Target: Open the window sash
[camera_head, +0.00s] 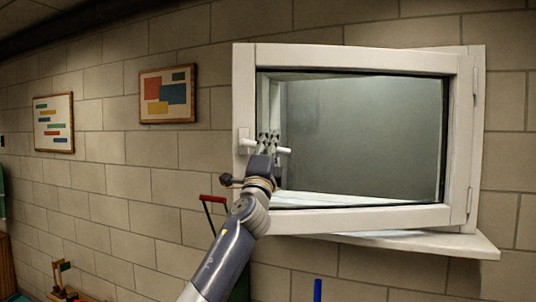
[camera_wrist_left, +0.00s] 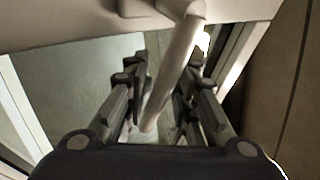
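The white window sash (camera_head: 350,58) stands ajar. Its left side is swung out from the frame (camera_head: 477,65) toward me, and its hinges are on the right. A white handle (camera_head: 244,141) on the sash's left stile points to the right. My left gripper (camera_head: 268,138) is at the handle. In the left wrist view, the handle (camera_wrist_left: 176,65) runs between the two open fingers (camera_wrist_left: 165,90), with some gap visible on its left side. Contact on the right side is hard to tell. My right gripper is not in view.
A white sill (camera_head: 440,243) juts out below the window. Two framed pictures (camera_head: 167,95) (camera_head: 53,123) hang on the block wall to the left. A red-handled item (camera_head: 212,199) stands below left of the window, partly behind my left arm.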

